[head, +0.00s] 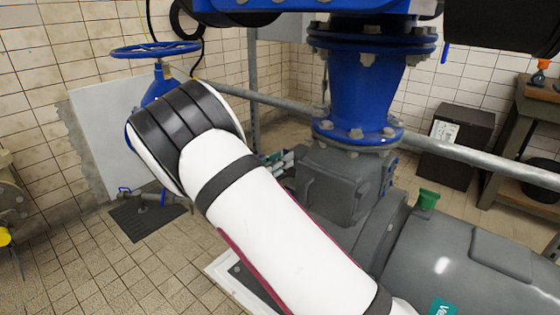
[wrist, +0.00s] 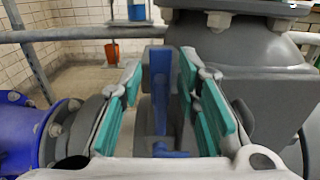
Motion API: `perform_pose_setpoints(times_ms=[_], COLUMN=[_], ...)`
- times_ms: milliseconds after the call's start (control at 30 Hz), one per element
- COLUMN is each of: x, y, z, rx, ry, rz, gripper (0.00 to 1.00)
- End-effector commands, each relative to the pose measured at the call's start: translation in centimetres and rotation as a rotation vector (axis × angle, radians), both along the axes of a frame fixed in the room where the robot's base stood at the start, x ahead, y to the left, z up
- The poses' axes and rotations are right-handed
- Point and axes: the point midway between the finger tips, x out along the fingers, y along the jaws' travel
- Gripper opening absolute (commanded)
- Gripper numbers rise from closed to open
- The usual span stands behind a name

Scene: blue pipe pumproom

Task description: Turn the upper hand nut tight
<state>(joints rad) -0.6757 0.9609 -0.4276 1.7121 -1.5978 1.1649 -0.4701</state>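In the wrist view, an upright blue piece (wrist: 160,85), which looks like the hand nut's wing or handle, stands between the two teal-padded fingers of my gripper (wrist: 160,68). A gap shows on the left of the blue piece; the right finger is nearer to it, and I cannot tell if it touches. The fingers are apart. A second, smaller blue part (wrist: 168,152) shows lower down, between the finger bases. In the head view, my gripper (head: 278,158) shows only in part beyond my white arm, beside the grey pump housing. The hand nut is hidden there.
The grey pump (head: 470,265) with a green cap (head: 427,199) fills the lower right. A blue flanged pipe (head: 362,95) rises above the housing. A blue handwheel (head: 156,49) stands at left. A grey rail (head: 480,155) crosses behind. A blue flange (wrist: 50,130) is left of my gripper.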

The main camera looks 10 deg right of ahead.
Motion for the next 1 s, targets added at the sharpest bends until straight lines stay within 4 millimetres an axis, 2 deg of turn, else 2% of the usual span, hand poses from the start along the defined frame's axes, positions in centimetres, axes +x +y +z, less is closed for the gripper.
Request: perform_pose_setpoints(times_ms=[200, 233, 333, 367, 733, 1000], x=[0.02, 0.01, 0.00, 0.00, -0.09, -0.42], y=[-0.03, -0.03, -0.02, -0.02, -0.08, -0.30], z=[0.01, 0.00, 0.00, 0.00, -0.03, -0.13], rx=[0.000, 0.000, 0.000, 0.000, 0.019, 0.110], ry=[0.000, 0.000, 0.000, 0.000, -0.026, -0.147], rz=[0.000, 0.000, 0.000, 0.000, -0.001, 0.000], gripper=[0.30, 0.25, 0.03, 0.00, 0.00, 0.00])
